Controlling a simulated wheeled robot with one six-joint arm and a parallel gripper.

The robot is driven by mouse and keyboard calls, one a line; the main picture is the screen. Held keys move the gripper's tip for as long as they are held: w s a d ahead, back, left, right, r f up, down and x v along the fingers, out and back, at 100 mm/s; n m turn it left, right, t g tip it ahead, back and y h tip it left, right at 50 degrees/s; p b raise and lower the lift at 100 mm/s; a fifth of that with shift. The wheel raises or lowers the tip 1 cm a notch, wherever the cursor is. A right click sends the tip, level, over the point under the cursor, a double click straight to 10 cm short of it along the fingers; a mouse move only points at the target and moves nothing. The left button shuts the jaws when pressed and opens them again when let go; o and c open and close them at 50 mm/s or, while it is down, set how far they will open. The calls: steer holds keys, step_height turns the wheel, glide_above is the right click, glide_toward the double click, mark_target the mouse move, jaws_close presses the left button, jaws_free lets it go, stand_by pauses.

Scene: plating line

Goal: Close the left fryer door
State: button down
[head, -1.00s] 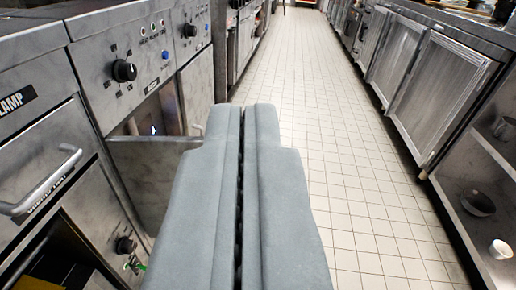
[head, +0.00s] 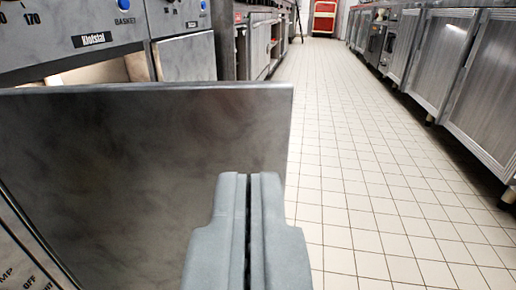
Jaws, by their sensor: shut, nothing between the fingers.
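The fryer door (head: 150,150) is a grey metal panel. It stands open, jutting from the fryer front toward the aisle, and its broad face fills the left and middle of the view. My gripper (head: 250,180) is shut and empty, its two grey fingers side by side. It overlaps the lower right part of the door, near the free edge; I cannot tell whether it touches. The fryer front (head: 60,35) shows above and behind the door, with a blue button and a label. A lit strip of the opening shows above the door's top edge.
A closed metal door (head: 187,75) is on the fryer front to the right of the opening. The tiled aisle floor (head: 370,180) is clear. Steel cabinets (head: 450,55) line the right side. A red cart or cabinet (head: 325,18) stands at the far end.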

mark_target(252, 94)
steer(key=w, duration=0.9)
steer(key=w+d+f, duration=0.1)
steer(key=w, duration=0.4)
steer(key=shift+w+f, duration=0.1)
steer(key=shift+w, duration=0.1)
